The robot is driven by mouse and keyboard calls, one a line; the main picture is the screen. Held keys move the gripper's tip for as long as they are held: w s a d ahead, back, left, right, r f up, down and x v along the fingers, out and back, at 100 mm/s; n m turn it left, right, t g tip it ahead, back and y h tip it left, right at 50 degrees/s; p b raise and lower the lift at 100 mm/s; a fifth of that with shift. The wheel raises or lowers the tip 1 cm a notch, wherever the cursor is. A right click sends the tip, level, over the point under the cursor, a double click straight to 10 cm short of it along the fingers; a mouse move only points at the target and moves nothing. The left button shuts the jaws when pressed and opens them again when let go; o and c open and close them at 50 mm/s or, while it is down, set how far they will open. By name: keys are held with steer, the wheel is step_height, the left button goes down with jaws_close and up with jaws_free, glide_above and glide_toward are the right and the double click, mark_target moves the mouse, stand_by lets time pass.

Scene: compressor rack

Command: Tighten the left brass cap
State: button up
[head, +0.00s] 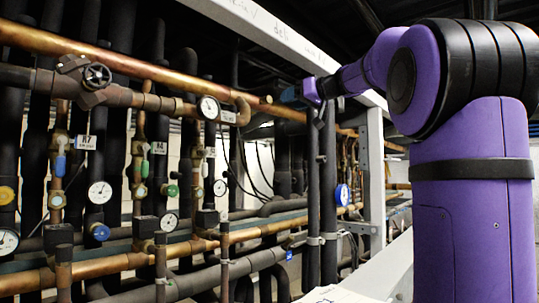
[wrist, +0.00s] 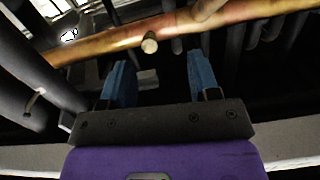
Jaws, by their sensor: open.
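A small round brass cap (wrist: 149,45) sticks out of the copper pipe (wrist: 110,42) in the wrist view. It lies beyond the fingertips, between their lines and a little left of the middle. A small brass cap (head: 267,99) also shows on the upper copper pipe in the head view, just left of my gripper (head: 290,96). I cannot tell whether both views show the same cap, or which one is the left cap. In the wrist view my gripper (wrist: 160,68) is open and empty, its two blue fingers wide apart and not visibly touching the cap.
A pale steel beam (head: 262,30) runs above the pipes, and a pale post (head: 375,170) stands on the right. Dark vertical pipes (head: 313,200) stand below my gripper. A handwheel valve (head: 96,76) and several gauges (head: 208,108) fill the left side.

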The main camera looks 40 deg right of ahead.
steer(key=s+a+f+m+g, duration=0.1)
steer(key=s+a+f+g, duration=0.1)
steer(key=a+f, duration=0.5)
steer(key=s+a+f+g, duration=0.3)
steer(key=a+f, duration=0.4)
steer(key=f, duration=0.3)
steer(key=shift+s+a+f+m+g, duration=0.2)
steer(key=shift+s+m+g, duration=0.15)
steer(key=shift+s, duration=0.55)
